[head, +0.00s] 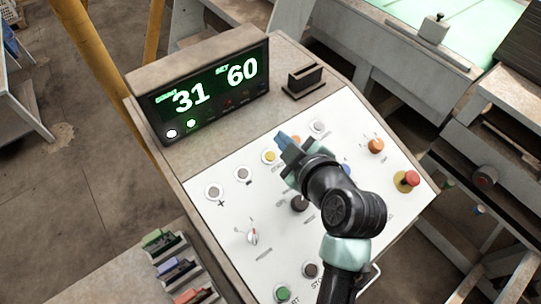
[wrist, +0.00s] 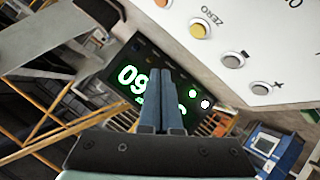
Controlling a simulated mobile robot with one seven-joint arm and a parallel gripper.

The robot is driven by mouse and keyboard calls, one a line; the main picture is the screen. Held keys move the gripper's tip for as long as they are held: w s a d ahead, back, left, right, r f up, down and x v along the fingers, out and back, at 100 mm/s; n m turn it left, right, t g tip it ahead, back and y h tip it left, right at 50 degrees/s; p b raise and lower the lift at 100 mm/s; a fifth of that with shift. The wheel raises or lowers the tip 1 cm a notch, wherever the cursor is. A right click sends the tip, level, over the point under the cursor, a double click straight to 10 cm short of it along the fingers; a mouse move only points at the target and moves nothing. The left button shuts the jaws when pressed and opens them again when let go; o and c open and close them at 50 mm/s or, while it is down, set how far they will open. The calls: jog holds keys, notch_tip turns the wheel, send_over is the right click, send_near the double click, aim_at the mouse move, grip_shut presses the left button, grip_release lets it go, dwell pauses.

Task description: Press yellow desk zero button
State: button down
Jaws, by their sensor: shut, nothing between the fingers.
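The yellow zero button (head: 269,157) sits in a pale ring near the upper edge of the white control panel (head: 225,225). In the wrist view the yellow button (wrist: 198,31) is at the upper right, beside the word ZERO. My gripper (head: 283,140) is shut and empty, its blue fingers just right of and above the button in the head view. In the wrist view the fingers (wrist: 161,75) point towards the display, left of and below the button. They do not visibly touch the button.
The display (head: 215,92) reads 31 and 60 behind the panel. A dark raised holder (head: 304,80) stands right of the display.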

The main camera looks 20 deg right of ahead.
jog(key=f+b, duration=0.1)
jog(key=f, duration=0.1)
jog(key=w+f+b, duration=0.1)
jog(key=f+b, duration=0.1)
jog(key=w+f+b, duration=0.1)
jog(key=f, duration=0.1)
jog(key=shift+a+f+b, duration=0.35)
jog(key=shift+f+b, duration=0.05)
jog(key=shift+s, duration=0.1)
dwell(1.5)
jog(key=shift+f+b, duration=0.4)
jog(key=shift+w+a+f+b, duration=0.1)
jog(key=shift+w+f+b, duration=0.1)
jog(key=shift+f+b, duration=0.2)
dwell(0.5)
jog(key=shift+r, duration=0.15)
jog(key=shift+s+r+p, duration=0.2)
jog(key=shift+r+p, duration=0.35)
jog(key=shift+r, duration=0.15)
jog(key=shift+s+d+r+p, duration=0.1)
jog(key=shift+s+r+p, duration=0.1)
jog(key=shift+r+p, duration=0.5)
jog(key=shift+s+d+r+p, duration=0.2)
jog(key=shift+r+p, duration=0.3)
jog(key=shift+r, duration=0.4)
jog(key=shift+s+d+r+p, duration=0.1)
jog(key=shift+s+r+p, duration=0.15)
jog(key=shift+r+p, duration=0.45)
